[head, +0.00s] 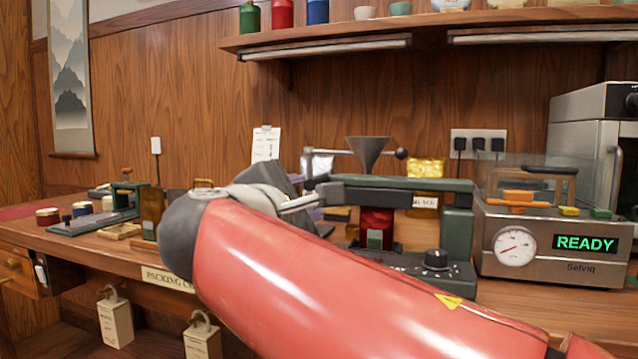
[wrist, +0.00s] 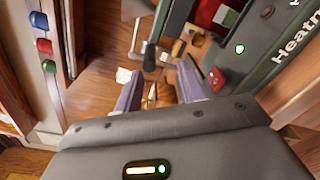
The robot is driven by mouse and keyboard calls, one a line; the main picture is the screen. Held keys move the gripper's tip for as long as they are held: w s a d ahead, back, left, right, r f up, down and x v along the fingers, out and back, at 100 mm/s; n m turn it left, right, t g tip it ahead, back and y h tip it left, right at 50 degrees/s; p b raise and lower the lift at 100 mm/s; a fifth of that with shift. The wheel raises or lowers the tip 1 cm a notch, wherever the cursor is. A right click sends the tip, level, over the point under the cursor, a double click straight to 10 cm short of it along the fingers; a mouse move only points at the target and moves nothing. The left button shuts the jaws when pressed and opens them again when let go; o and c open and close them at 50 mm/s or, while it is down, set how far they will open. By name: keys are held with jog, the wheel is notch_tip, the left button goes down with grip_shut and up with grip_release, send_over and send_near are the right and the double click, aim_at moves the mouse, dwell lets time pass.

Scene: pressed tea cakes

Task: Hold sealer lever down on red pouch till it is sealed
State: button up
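The green heat sealer (head: 455,235) stands on the counter behind my red arm. Its green upper arm, with a dark grey bar that looks like the lever (head: 390,196), runs roughly level above the red pouch (head: 376,222). The pouch is upright at the sealer, its lower part hidden; a red patch that looks like it shows at the top of the wrist view (wrist: 207,12). My gripper (wrist: 160,90) is open, its two purple-grey fingers apart with nothing held between them. It is beside the sealer's left end, not visibly touching the lever.
A steel machine (head: 545,250) reading READY stands right of the sealer. A funnel (head: 367,150) and a gold pouch (head: 427,168) are behind. Tins (head: 48,216) and a tray sit at the left. A shelf (head: 430,32) hangs above.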

aim_at(316, 183)
jog(key=shift+w+a+r+t, duration=0.3)
jog(key=shift+a+r, duration=0.1)
jog(key=shift+a, duration=0.05)
jog(key=shift+w+r, duration=0.15)
jog(key=shift+w, duration=0.1)
jog(key=x, duration=0.7)
jog(key=shift+w+d+p, duration=0.1)
jog(key=shift+p, duration=0.3)
grip_shut()
